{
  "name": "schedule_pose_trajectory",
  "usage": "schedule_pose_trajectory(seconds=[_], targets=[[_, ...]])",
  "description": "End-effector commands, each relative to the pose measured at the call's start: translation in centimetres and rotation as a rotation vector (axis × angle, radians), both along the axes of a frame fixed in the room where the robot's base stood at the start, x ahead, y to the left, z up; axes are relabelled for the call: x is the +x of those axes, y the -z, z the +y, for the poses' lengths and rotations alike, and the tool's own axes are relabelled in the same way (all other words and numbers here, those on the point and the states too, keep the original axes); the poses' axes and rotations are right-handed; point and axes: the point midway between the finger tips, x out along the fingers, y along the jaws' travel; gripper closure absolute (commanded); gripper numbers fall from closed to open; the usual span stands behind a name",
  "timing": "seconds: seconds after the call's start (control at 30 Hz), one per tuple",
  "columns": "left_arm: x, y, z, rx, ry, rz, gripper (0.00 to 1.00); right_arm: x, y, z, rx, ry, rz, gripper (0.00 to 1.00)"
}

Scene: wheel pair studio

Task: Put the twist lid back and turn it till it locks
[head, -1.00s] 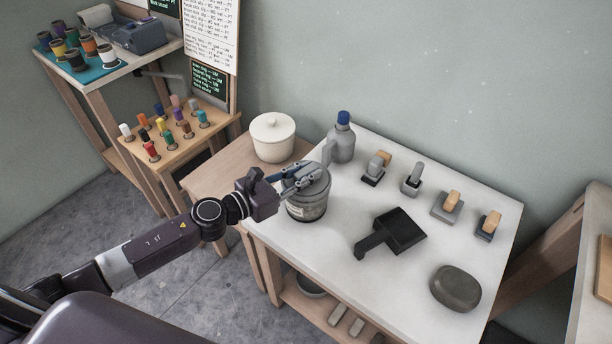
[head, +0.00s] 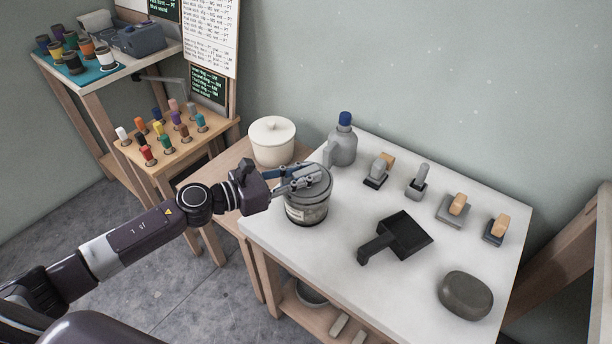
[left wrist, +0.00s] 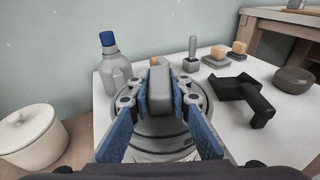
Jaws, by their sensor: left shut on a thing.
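The round grey twist lid (head: 318,187) rests on top of the grey jar (head: 306,212), which stands upright with a pale label at the left end of the white table. My left gripper (head: 302,176) reaches in from the left over the lid. In the left wrist view, its blue-padded fingers are shut on the lid's raised block-shaped grip (left wrist: 160,92), one on each side. The lid's disc (left wrist: 160,128) shows below the fingers. The fingers partly hide the lid, and I cannot tell whether it is locked. My right gripper is not in view.
A grey bottle with a blue cap (head: 342,145) stands close behind the jar. A cream lidded pot (head: 271,142) is on the wooden stand at left. A black dustpan-like scoop (head: 397,236), several stamp-like tools and a dark rounded block (head: 466,295) lie right.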

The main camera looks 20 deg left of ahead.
Motion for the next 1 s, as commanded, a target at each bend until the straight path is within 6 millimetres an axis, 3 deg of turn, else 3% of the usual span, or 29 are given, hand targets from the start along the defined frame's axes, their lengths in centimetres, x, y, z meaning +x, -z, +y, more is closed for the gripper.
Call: schedule_pose_trajectory(seconds=[0.2, 0.23, 0.4, 0.6, 0.7, 1.0], targets=[[0.0, 0.0, 0.0, 0.0, 0.0, 0.0, 1.0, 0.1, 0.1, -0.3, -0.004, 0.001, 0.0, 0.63], [0.0, 0.0, 0.0, 0.0, 0.0, 0.0, 0.79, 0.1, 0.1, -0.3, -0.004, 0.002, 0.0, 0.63], [0.0, 0.0, 0.0, 0.0, 0.0, 0.0, 0.61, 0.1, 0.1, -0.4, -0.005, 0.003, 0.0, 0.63], [0.0, 0.1, 0.0, 0.001, 0.0, 0.001, 0.61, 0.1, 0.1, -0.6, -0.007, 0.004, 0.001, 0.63], [-0.1, 0.1, 0.1, 0.0, 0.0, 0.001, 0.61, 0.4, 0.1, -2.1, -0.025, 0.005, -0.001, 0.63], [-2.0, -0.2, 1.8, 0.001, 0.0, 0.004, 0.61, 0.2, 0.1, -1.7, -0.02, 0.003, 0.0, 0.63]])
